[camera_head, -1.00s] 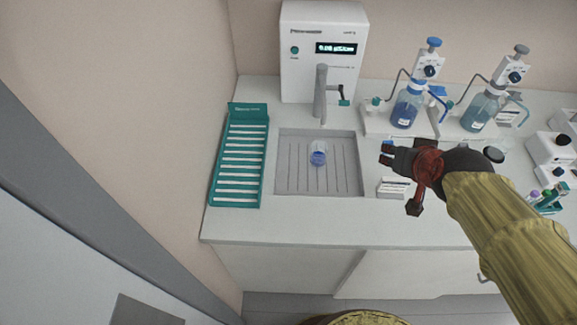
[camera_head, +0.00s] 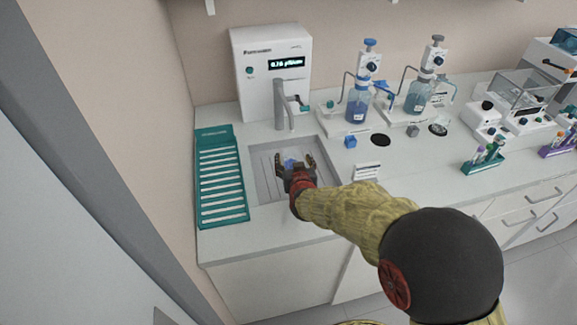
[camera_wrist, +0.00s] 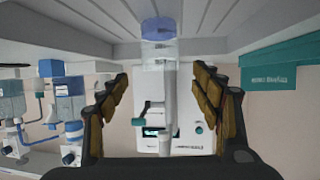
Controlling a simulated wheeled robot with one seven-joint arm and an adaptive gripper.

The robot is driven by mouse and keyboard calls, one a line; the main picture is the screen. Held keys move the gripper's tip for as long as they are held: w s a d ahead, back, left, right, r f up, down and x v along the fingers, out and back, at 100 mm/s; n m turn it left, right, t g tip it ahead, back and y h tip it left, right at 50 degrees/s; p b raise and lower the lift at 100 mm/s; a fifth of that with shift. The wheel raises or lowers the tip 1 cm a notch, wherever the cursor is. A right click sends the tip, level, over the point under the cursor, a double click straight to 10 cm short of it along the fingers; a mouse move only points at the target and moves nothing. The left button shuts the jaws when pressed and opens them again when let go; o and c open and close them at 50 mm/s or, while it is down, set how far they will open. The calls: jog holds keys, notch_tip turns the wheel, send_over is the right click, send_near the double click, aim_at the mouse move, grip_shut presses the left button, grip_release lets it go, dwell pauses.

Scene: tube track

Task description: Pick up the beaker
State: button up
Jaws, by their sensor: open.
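The beaker (camera_head: 290,163) is a small clear vessel with blue liquid, standing in the recessed sink (camera_head: 258,186). My gripper (camera_head: 295,160) reaches over the sink, open, and partly hides the beaker in the head view. In the wrist view, which is upside down, the beaker (camera_wrist: 158,28) is at the top centre, its blue base uppermost. It lines up with the gap between my two spread fingers (camera_wrist: 160,78). I see no finger touching it; whether it is between the fingertips or just beyond them I cannot tell.
A tap (camera_head: 280,105) from the white water unit (camera_head: 272,65) rises behind the sink. A teal rack (camera_head: 221,180) lies to the left. Dispenser bottles (camera_head: 358,105) stand at the back right.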

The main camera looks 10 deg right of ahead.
aim_at(290, 151)
jog(key=b+x, duration=0.2)
jog(key=x, duration=0.3)
jog(key=shift+s+f, duration=0.15)
jog(key=shift+f, duration=0.05)
jog(key=shift+r, duration=0.1)
jog(key=shift+c, duration=0.3)
jog(key=c, duration=1.1)
jog(key=shift+c, duration=0.2)
jog(key=shift+r, duration=0.1)
